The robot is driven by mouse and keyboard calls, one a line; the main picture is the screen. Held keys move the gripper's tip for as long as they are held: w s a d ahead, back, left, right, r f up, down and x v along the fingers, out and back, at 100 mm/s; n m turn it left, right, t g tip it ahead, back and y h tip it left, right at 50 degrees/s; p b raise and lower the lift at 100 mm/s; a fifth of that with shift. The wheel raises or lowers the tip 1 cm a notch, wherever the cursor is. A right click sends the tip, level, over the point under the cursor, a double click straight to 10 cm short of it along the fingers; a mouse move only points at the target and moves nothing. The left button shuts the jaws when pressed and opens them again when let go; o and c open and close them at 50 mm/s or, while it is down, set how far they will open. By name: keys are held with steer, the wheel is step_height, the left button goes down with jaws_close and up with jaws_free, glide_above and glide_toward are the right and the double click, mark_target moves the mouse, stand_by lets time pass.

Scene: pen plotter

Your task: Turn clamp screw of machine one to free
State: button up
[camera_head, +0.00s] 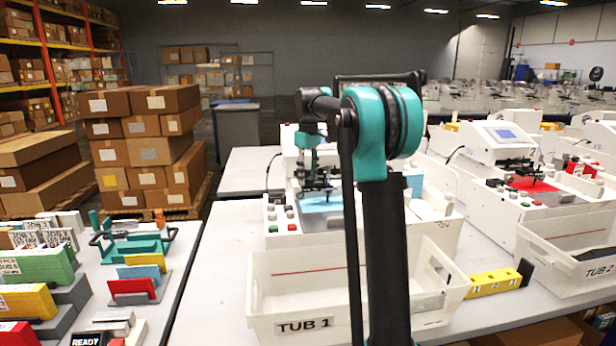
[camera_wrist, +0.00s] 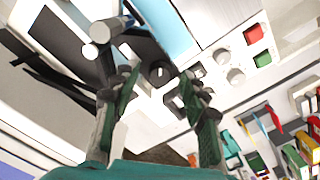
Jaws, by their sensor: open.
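Machine one is the white plotter (camera_head: 285,222) behind the tub marked TUB 1, with a blue sheet (camera_head: 322,203) on its bed. My gripper (camera_head: 311,170) is above that bed, by the dark pen carriage. In the wrist view my gripper (camera_wrist: 158,80) is open, its two fingers apart with nothing held. A dark round knob with a pale mark (camera_wrist: 157,73) shows between and beyond the fingertips. A pale grey cylinder (camera_wrist: 104,30) sits at the black carriage, left of the fingers. I cannot tell for sure which is the clamp screw.
In the wrist view a red button (camera_wrist: 254,33), a green button (camera_wrist: 262,59) and a white knob (camera_wrist: 235,76) lie to the right. TUB 1 (camera_head: 305,325) stands in front of the machine. A second plotter with a red sheet (camera_head: 530,184) stands to the right.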

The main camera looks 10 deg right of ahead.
mark_target(308, 179)
step_height(308, 179, up, 12)
steer(key=shift+f, duration=0.15)
stand_by(0.3)
steer(key=shift+s, duration=0.1)
